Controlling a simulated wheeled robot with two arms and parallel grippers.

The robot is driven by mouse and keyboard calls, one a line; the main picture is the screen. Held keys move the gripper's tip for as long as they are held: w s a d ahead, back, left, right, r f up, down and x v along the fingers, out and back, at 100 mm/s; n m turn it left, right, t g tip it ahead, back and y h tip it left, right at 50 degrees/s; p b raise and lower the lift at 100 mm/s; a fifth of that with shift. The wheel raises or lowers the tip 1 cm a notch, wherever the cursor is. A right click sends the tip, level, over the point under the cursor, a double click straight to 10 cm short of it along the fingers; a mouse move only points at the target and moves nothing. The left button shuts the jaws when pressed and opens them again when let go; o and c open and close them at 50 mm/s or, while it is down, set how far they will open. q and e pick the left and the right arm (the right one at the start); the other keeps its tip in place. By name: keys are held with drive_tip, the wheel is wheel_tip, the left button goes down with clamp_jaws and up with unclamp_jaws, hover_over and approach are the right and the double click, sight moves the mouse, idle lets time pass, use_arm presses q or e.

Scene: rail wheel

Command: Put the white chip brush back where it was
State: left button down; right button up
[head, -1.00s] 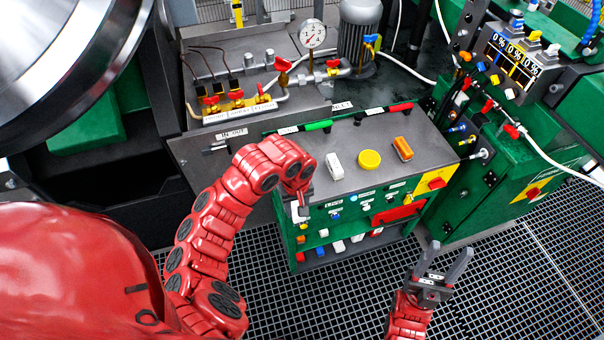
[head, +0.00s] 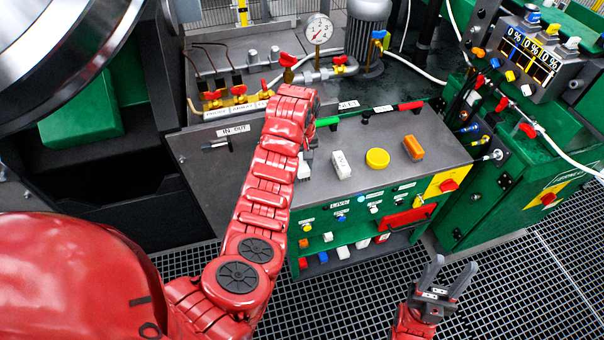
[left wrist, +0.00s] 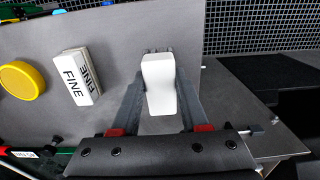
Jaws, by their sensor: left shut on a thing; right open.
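My left gripper (left wrist: 160,80) is shut on a white piece, which I take to be the white chip brush (left wrist: 158,88). Its smooth white body lies between the two grey fingers in the left wrist view. In the head view the brush (head: 303,168) shows as a small white patch below my left wrist, over the left end of the grey bench top (head: 380,185). My left fingers are mostly hidden there. I cannot tell whether the brush touches the top. My right gripper (head: 441,277) is open and empty over the floor grating.
A white block marked FINE (left wrist: 78,77) lies close beside the brush. A yellow disc (head: 377,158) and an orange block (head: 413,148) lie further right. Red and green-handled tools (head: 411,106) line the back edge. The gauge (head: 319,29) and valves stand behind.

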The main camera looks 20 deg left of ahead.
use_arm(q)
drive_tip(key=shift+f+p, duration=0.2)
drive_tip(key=shift+p, duration=0.15)
wheel_tip(320, 180, down, 3)
drive_tip(key=shift+f+p, duration=0.1)
drive_tip(key=shift+p, duration=0.45)
drive_tip(key=c, duration=0.9)
unclamp_jaws()
drive_tip(key=o, duration=0.6)
drive_tip(key=shift+w, duration=0.1)
drive_tip(key=shift+c, duration=0.2)
